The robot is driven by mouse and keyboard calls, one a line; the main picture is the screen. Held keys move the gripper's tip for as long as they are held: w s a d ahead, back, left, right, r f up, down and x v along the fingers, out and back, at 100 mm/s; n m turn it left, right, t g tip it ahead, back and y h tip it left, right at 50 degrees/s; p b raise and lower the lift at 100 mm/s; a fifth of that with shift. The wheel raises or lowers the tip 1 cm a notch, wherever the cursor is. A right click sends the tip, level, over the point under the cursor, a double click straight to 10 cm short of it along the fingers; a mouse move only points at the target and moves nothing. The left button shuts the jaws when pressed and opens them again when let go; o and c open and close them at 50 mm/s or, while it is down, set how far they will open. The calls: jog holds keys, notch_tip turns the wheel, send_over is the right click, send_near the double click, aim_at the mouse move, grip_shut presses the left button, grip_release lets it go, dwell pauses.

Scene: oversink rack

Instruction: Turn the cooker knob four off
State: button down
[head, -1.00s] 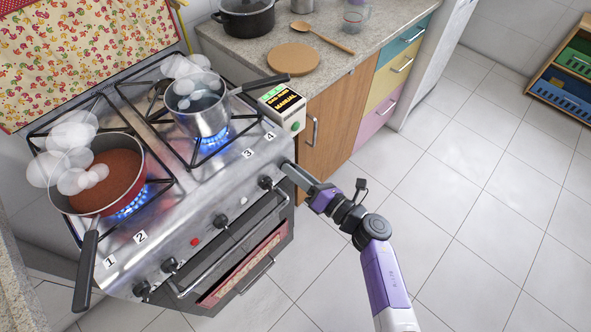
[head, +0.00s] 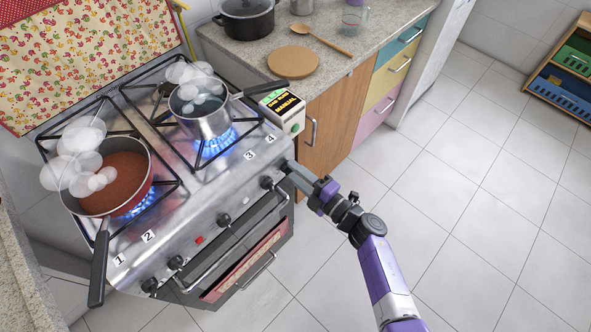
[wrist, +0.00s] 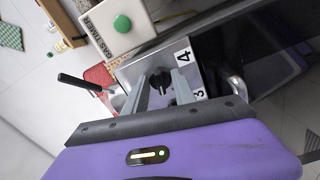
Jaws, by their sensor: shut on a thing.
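Cooker knob four (wrist: 160,84) is a black knob on the steel front panel, between my fingers in the wrist view. The label 4 (wrist: 184,55) is beside it. My gripper (wrist: 161,90) is shut on the knob. In the head view my gripper (head: 291,168) is at the right end of the cooker front and hides knob four. The label 4 (head: 270,139) shows on the cooker top (head: 230,171). Blue flames (head: 215,141) burn under the saucepan (head: 201,117).
Knob three (head: 267,182) is close to the left of my gripper. A red pan (head: 110,174) over a lit burner has its handle past the front edge. A gas timer box (head: 283,108) stands on the right. The floor (head: 460,220) is clear.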

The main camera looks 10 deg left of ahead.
jog(key=shift+s+f+m+p, duration=0.1)
jog(key=shift+m+p, duration=0.85)
jog(key=shift+m, duration=2.9)
jog(key=shift+f+m+p, duration=0.1)
jog(key=shift+m+p, duration=0.8)
jog(key=shift+m, duration=2.95)
jog(key=c, duration=1.1)
grip_release()
jog(key=shift+o, duration=0.2)
